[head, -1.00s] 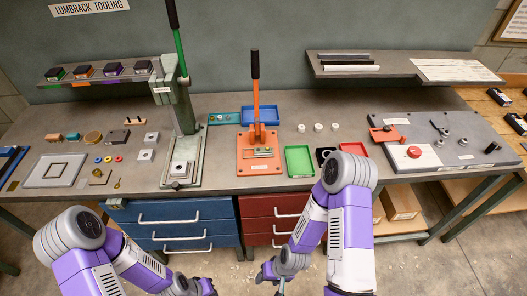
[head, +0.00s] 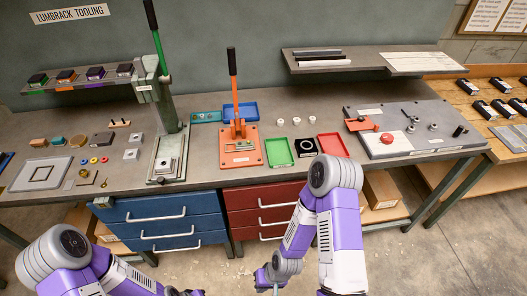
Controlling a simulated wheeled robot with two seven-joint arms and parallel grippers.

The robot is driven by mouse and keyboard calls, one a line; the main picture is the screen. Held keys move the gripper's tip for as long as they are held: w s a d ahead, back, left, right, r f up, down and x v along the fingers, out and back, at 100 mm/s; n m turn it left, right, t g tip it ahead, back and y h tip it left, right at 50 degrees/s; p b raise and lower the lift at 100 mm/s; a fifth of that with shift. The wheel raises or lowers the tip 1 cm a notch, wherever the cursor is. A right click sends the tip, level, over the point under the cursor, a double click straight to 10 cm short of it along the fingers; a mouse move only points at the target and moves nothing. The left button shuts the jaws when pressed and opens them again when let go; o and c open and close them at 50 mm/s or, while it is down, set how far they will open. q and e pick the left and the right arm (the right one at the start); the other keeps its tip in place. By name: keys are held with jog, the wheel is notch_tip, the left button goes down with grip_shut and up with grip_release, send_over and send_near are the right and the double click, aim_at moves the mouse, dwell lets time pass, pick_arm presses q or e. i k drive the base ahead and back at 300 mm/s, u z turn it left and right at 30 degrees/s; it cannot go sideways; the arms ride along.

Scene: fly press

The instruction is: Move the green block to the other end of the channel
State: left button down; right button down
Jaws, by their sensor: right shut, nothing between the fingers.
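A small green block (head: 57,142) stands among the loose parts at the left of the bench. An orange hand-lever fixture (head: 254,158) in the middle of the bench carries a narrow pale channel-like strip (head: 241,146) with a greenish tint; I cannot tell whether a separate green block lies in it. My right gripper (head: 276,287) is low at the bottom edge, in front of the red drawers and well apart from the bench top. It is shut and empty. My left gripper (head: 184,293) shows only partly at the bottom edge; its fingers are cut off.
A tall green press (head: 169,150) stands left of the orange fixture. A green tray (head: 279,152), a black square plate (head: 305,147) and a red tray (head: 333,145) lie to its right. A grey plate with a red button (head: 387,138) is farther right. Blue drawers (head: 165,220) sit below.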

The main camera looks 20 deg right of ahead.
aim_at(239, 145)
jog(key=k, duration=1)
jog(key=z, duration=0.75)
jog(key=i, duration=1.65)
jog(key=u, duration=0.75)
